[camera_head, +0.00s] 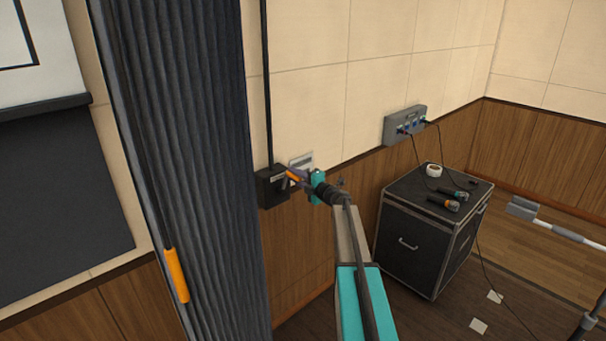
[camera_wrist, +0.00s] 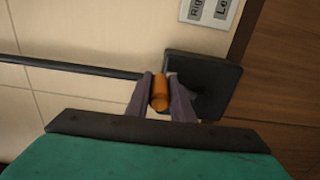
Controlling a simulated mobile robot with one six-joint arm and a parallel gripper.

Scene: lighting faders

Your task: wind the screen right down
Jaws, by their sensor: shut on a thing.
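The screen (camera_head: 38,60) is a white sheet at the upper left of the head view, its dark bottom bar (camera_head: 45,106) level with the upper part of a black panel. A black winder box (camera_head: 270,187) is on the wall at the foot of a thin vertical rod (camera_head: 265,90). The box also shows in the wrist view (camera_wrist: 215,75). Its orange crank handle (camera_wrist: 159,92) is between the fingers of my gripper (camera_wrist: 160,98), which is shut on it. In the head view my gripper (camera_head: 297,177) reaches the box from the right. The crank arm is mostly hidden.
A grey pleated curtain (camera_head: 180,150) with an orange-handled pull rod (camera_head: 177,275) hangs left of the box. A label plate (camera_head: 302,161) is just behind my gripper. A black flight case (camera_head: 415,250) stands right, below a grey socket box (camera_head: 404,125).

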